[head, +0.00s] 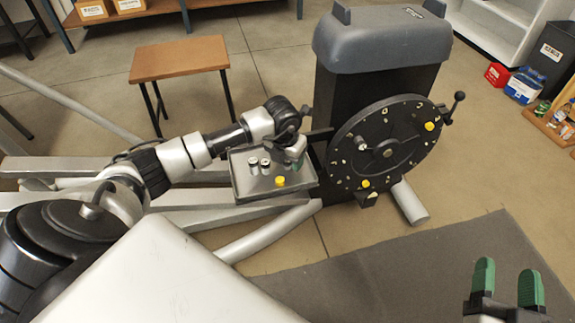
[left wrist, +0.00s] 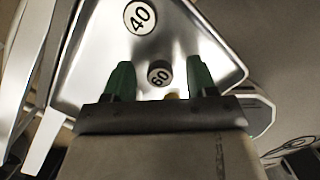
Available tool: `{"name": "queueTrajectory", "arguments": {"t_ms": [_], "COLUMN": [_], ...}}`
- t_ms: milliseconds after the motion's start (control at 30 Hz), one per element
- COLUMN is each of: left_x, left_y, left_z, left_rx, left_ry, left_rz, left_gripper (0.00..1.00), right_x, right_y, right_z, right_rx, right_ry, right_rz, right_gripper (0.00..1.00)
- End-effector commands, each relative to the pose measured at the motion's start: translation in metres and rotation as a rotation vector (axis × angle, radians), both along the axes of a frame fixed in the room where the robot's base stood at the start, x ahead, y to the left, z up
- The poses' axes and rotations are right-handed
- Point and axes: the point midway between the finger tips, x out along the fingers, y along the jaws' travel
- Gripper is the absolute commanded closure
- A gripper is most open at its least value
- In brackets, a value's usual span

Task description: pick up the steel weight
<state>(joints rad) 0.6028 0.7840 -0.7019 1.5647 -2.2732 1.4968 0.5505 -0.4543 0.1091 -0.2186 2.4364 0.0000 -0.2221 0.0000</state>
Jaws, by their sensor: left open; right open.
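Two small cylindrical weights with pale sides and dark tops, a left one (head: 253,165) and a right one (head: 265,167), stand in the grey tray (head: 246,188) in the head view. I cannot tell which is the steel weight. In the left wrist view, a grey weight marked 60 (left wrist: 159,76) shows between the fingers of my left gripper (left wrist: 160,78), and a round top marked 40 (left wrist: 140,17) lies beyond. My left gripper, also in the head view (head: 294,164), is open over the tray's right side. My right gripper (head: 508,284) is open and empty at the lower right.
A yellow piece (head: 280,181) sits in the tray near its front. A dark mat (head: 420,275) covers the floor in front.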

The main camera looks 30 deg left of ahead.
Motion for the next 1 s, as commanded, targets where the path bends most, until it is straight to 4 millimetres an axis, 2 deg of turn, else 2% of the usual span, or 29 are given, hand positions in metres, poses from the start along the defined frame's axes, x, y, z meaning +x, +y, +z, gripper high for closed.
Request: {"name": "queueTrajectory", "arguments": {"t_ms": [100, 367, 733, 1000], "left_x": [0.0007, 0.0008, 0.0008, 0.001], "left_y": [-0.0001, 0.0, 0.0001, 0.0001], "left_z": [-0.0059, -0.0062, -0.006, -0.0054], "left_rx": [0.0, 0.0, 0.0, 0.0], "left_ry": [0.0, 0.0, 0.0, -0.001], "left_rz": [0.0, 0.0, 0.0, 0.0], "left_gripper": [0.43, 0.43, 0.98, 1.0], "right_x": [-0.0006, -0.0009, -0.0009, -0.0008], "right_y": [0.0009, 0.0009, 0.0008, 0.0007], "right_z": [0.0051, 0.007, 0.0069, 0.007], "right_rx": [0.011, 0.015, 0.014, 0.013], "right_ry": [-0.044, -0.053, -0.052, -0.051], "right_rz": [0.002, 0.003, 0.002, 0.002], "right_gripper": [0.43, 0.43, 0.43, 0.43]}}
